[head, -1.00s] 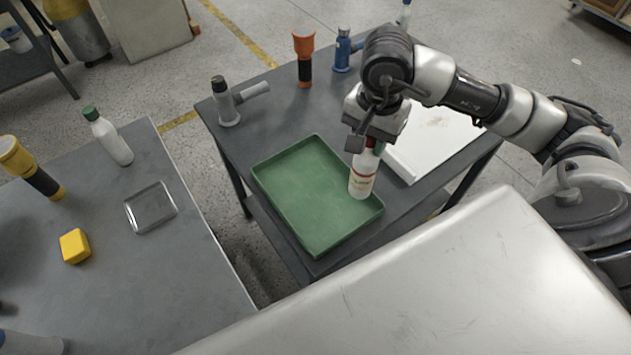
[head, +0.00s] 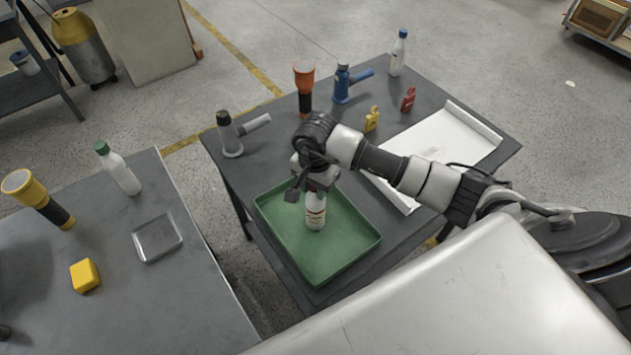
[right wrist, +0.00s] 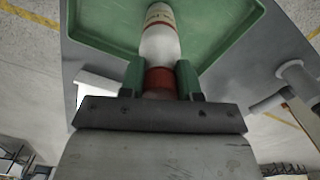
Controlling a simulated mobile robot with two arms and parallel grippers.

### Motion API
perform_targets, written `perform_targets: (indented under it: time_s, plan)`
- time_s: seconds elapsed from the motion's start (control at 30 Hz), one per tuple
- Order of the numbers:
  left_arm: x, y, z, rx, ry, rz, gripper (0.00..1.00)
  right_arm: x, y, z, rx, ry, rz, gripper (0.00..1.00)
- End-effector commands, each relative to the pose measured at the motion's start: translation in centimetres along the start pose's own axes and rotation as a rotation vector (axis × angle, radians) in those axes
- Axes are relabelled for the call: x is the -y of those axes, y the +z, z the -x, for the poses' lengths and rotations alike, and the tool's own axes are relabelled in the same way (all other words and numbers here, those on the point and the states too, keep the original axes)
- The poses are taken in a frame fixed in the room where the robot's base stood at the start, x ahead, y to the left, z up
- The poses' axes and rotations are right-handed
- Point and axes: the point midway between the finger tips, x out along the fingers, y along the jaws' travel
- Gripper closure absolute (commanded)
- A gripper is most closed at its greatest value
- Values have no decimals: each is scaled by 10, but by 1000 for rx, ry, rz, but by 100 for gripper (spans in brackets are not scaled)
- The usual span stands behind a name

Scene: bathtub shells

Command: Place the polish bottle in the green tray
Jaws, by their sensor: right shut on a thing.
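The polish bottle (head: 315,211) is white with a label and a red band near its top. It is upright within the green tray (head: 352,262), over its middle; I cannot tell whether its base touches the tray floor. My right gripper (head: 314,184) is shut on the bottle's upper part from above. In the right wrist view the gripper's fingers (right wrist: 161,80) stand on both sides of the bottle's red band (right wrist: 160,78), and the bottle (right wrist: 160,42) reaches toward the green tray (right wrist: 225,38). My left gripper is not in view.
The tray is on a dark table (head: 263,150). Behind it are a grey tool (head: 231,135), an orange flashlight (head: 304,85), a blue tool (head: 342,85) and yellow (head: 371,120) and red (head: 408,100) items. A second table (head: 150,290) is at left.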

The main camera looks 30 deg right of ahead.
Motion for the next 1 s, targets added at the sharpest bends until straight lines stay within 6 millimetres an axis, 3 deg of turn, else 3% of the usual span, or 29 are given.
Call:
perform_targets:
  time_s: [0.37,0.4,0.53,0.83,1.0]
  plan:
    - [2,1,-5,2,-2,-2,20,0,-1,-5,-2,-2,0,100]
    - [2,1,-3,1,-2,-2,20,0,-1,-3,-1,-1,0,62]
    - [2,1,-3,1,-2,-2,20,0,0,-3,-1,-1,0,42]
    - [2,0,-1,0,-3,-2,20,0,0,-2,-1,-1,0,42]
    - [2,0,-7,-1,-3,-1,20,1,-2,13,-5,-5,2,42]
